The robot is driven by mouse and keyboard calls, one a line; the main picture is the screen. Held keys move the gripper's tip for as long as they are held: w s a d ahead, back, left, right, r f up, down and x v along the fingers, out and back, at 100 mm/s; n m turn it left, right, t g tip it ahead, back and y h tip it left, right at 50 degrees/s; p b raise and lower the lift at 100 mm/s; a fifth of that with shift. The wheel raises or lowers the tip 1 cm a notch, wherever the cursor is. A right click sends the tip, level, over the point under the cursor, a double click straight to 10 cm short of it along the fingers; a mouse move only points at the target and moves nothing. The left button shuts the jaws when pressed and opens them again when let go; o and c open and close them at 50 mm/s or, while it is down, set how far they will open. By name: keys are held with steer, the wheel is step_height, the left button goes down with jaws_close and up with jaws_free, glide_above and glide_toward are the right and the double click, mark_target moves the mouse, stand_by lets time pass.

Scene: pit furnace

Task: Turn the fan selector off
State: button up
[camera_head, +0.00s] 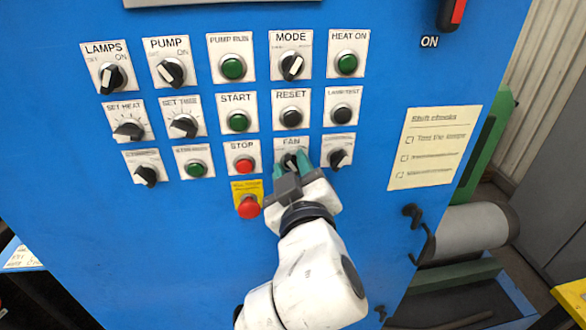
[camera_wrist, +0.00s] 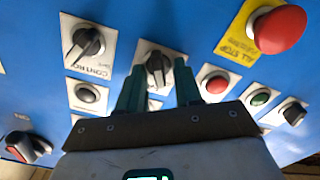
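The fan selector (camera_head: 290,160) is a small black knob with a light pointer on a white plate marked FAN, in the lower part of the blue panel. It also shows in the wrist view (camera_wrist: 157,66). My gripper (camera_head: 291,166) is at the FAN plate, its green fingers on either side of the knob. In the wrist view my gripper (camera_wrist: 159,85) has its fingers spread apart, with the knob seen between and just beyond them. I cannot tell whether either finger touches the knob. The fingers hide part of the plate and its position marks.
The red STOP button (camera_head: 243,165) is close on the left, and the red all-stop button (camera_head: 248,207) on a yellow plate is below it. Another black selector (camera_head: 339,158) is close on the right. The RESET button (camera_head: 291,117) is above. Bare blue panel lies below.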

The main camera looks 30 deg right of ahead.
steer(key=b+v, duration=0.2)
steer(key=v, duration=0.8)
steer(key=shift+s+a+b, duration=0.1)
steer(key=shift+s+b, duration=0.3)
steer(key=s+d+f+m+g+y, duration=0.1)
steer(key=d+f+g, duration=0.3)
steer(key=f, duration=0.7)
steer(key=s+d+f+g+y, duration=0.15)
steer(key=d+f+g, duration=0.25)
steer(key=f, duration=0.8)
steer(key=s+d+f+g+y, duration=0.1)
steer(key=s+f+g, duration=0.1)
steer(key=s+f, duration=0.3)
steer(key=s+d+f+m+g+y, duration=0.1)
steer(key=s+f+g, duration=0.2)
steer(key=s+f, duration=0.3)
steer(key=s+d+f+m+g+y, duration=0.1)
steer(key=s+f+g, duration=0.2)
steer(key=s+f, duration=0.3)
steer(key=shift+s+d, duration=0.15)
steer(key=shift+d, duration=0.05)
steer(key=shift+a, duration=0.1)
